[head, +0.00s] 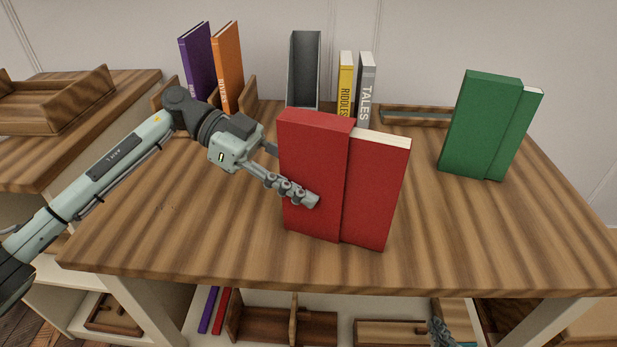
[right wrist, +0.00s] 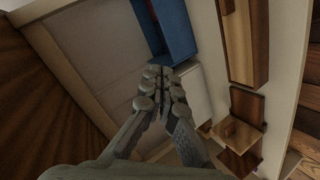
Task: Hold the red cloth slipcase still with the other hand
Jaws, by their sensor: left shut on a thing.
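The red cloth slipcase (head: 315,150) stands upright near the front middle of the table. A red book (head: 376,190) with cream page edges sticks out of its right side. My left gripper (head: 298,192) is shut on the slipcase's left side, one finger across the front face. The other finger is mostly hidden behind it. My right gripper (head: 438,332) is low at the bottom edge of the head view, below the tabletop front and away from the slipcase. In the right wrist view its fingers (right wrist: 160,78) are together, with nothing seen between them.
A green slipcase with a book (head: 480,125) stands at the right of the table (head: 200,235). Purple (head: 197,62) and orange (head: 228,68) books, a grey open case (head: 304,70), and yellow (head: 346,85) and grey (head: 366,88) books stand behind. Shelves lie below.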

